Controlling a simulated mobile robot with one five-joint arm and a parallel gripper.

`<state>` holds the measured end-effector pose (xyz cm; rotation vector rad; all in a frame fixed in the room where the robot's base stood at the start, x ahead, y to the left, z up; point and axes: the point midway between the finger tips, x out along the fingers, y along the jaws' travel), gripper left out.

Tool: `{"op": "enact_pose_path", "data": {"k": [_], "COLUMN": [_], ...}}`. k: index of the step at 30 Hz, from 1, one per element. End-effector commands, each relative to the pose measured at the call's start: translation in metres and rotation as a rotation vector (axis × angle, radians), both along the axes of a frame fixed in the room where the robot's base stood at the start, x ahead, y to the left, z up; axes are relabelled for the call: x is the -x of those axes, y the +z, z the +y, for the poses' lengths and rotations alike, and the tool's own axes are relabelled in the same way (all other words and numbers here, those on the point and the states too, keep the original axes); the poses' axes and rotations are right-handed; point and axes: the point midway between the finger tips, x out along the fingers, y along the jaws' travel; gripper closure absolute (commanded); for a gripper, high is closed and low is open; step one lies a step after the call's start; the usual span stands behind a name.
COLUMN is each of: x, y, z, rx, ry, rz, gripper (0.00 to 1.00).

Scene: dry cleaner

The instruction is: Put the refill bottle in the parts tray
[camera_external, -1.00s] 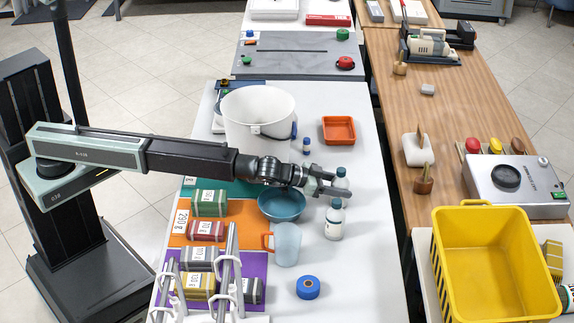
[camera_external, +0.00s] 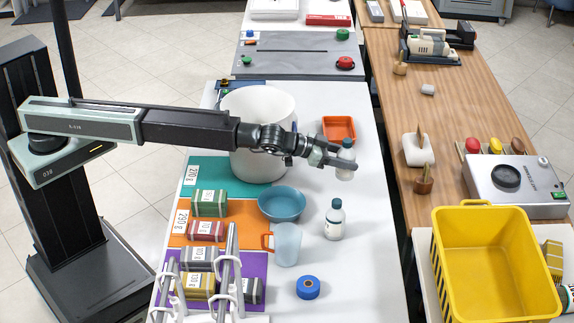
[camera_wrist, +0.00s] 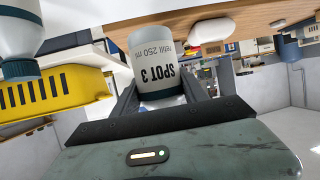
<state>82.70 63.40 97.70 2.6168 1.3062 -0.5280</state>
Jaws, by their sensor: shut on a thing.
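My gripper (camera_external: 338,158) is shut on the refill bottle (camera_external: 346,170), a white bottle with a dark cap. The gripper holds it upright above the white table, just in front of the tray in the picture. In the wrist view the refill bottle (camera_wrist: 155,62) sits between the fingers, its label upside down, reading "SPOT 3" and "refill 250 ml". The orange parts tray (camera_external: 325,129) lies at the back right of the white table. It looks empty in the part that shows; the bottle overlaps its lower right corner.
A second, similar bottle (camera_external: 334,229) stands nearer on the white table; it also shows in the wrist view (camera_wrist: 18,35). A tall white bucket (camera_external: 245,110) stands left of the tray, partly behind my arm. A blue bowl (camera_external: 282,204), a mug (camera_external: 288,243) and blue tape (camera_external: 308,287) stand nearer.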

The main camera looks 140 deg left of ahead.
Motion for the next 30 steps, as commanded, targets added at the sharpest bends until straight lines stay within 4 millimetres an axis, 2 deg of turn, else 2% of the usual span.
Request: {"op": "enact_pose_path", "data": {"k": [1,6,11,12,20,23,30], "x": [-0.006,-0.019,-0.025,-0.022,0.031,0.062,0.159], "y": [0.018,0.047,0.069,0.067,0.052,0.047,0.035], "z": [0.012,0.047,0.075,0.082,0.131,0.16,0.237], "rx": [0.0,-0.003,-0.011,-0.012,0.002,0.008,0.021], "ry": [-0.014,-0.07,-0.104,-0.106,-0.09,-0.087,-0.109], "rz": [-0.002,-0.005,-0.011,-0.011,-0.002,0.003,0.012], "gripper": [1.0,1.0,1.0,1.0,1.0,1.0,1.0]}}
